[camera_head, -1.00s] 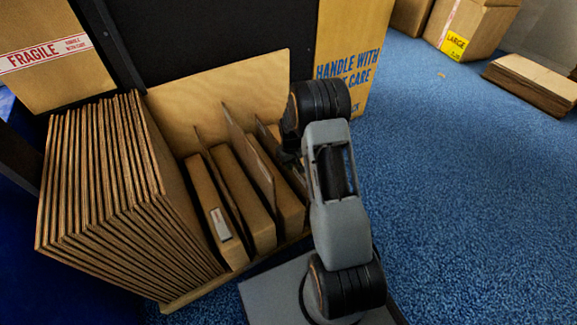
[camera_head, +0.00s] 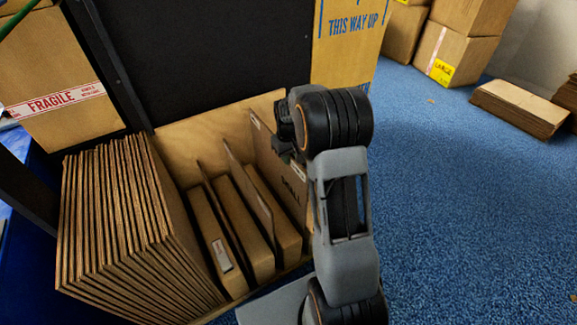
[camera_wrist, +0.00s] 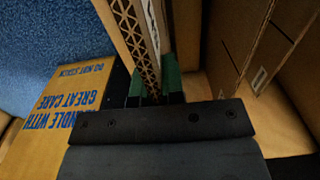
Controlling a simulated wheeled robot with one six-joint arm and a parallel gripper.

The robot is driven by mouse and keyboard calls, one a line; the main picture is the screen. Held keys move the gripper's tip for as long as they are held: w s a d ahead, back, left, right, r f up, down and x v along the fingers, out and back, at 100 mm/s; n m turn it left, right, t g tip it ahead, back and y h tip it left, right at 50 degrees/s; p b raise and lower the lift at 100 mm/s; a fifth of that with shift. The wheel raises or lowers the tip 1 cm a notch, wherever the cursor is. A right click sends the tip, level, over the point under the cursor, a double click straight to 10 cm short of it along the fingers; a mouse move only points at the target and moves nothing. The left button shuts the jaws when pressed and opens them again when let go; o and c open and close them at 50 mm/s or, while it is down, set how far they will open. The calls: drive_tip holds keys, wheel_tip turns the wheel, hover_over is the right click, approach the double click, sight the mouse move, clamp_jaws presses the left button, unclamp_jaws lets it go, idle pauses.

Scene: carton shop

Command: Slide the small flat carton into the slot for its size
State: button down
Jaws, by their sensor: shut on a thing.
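My gripper (camera_head: 286,142) is shut on the small flat carton (camera_head: 285,185), an upright thin brown carton with dark lettering, partly hidden by my arm. It is at the right end of the wooden slotted rack (camera_head: 190,135). In the wrist view the carton's corrugated edge (camera_wrist: 137,45) stands between the green fingertips (camera_wrist: 155,88), with a white label strip on its side. I cannot tell how deep the carton sits in a slot.
Several cartons fill the slots to the left, one with a white label (camera_head: 222,255). A thick stack of cardboard sheets (camera_head: 130,220) stands left of them. A "THIS WAY UP" carton (camera_head: 350,40) is behind. Blue carpet (camera_head: 470,210) is clear on the right.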

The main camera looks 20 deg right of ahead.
wheel_tip(320, 180, up, 35)
drive_tip(key=p, duration=2.5)
drive_tip(key=shift+f+p, duration=0.15)
drive_tip(key=shift+p, duration=0.2)
